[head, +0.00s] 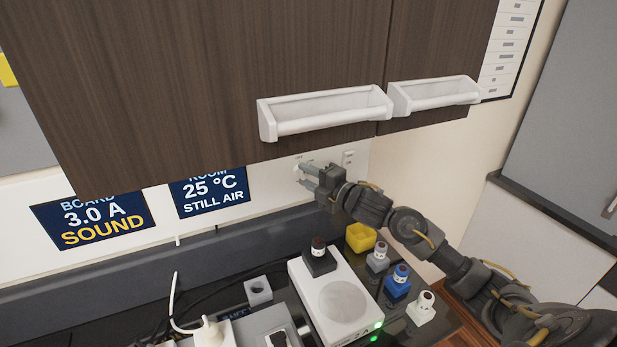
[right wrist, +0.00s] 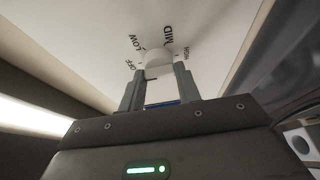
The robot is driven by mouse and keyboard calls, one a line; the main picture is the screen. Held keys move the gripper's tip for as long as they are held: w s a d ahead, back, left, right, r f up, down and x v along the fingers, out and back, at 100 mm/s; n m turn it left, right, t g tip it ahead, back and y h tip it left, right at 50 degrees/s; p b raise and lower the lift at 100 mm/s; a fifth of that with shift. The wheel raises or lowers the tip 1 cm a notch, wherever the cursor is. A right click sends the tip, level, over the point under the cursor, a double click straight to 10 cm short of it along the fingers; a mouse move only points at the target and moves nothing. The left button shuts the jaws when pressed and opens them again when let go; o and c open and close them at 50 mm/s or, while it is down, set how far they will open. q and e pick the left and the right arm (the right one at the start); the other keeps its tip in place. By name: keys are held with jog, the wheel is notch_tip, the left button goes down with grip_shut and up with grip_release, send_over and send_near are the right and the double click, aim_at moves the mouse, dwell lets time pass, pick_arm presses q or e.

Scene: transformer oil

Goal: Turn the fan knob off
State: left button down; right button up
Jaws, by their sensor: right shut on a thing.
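The fan knob (right wrist: 158,60) is a round white knob on a white wall panel. The words OFF, LOW, MID and HIGH are printed around it in the right wrist view. My right gripper (right wrist: 159,76) is shut on the knob, one finger on each side. I cannot tell which setting the knob points at. In the head view my right gripper (head: 304,177) reaches to the wall below the dark wooden cabinet, and the knob is small at its fingertips. My left gripper is not in view.
The wooden cabinet (head: 190,70) with white handles hangs just above my right gripper. A white light switch (head: 348,157) is right of it.

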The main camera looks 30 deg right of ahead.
jog(key=o, duration=1)
jog(key=shift+s+d+f, duration=0.1)
jog(key=shift+s+d, duration=0.05)
jog(key=shift+s, duration=0.2)
jog(key=b+v, duration=0.4)
jog(key=v, duration=0.6)
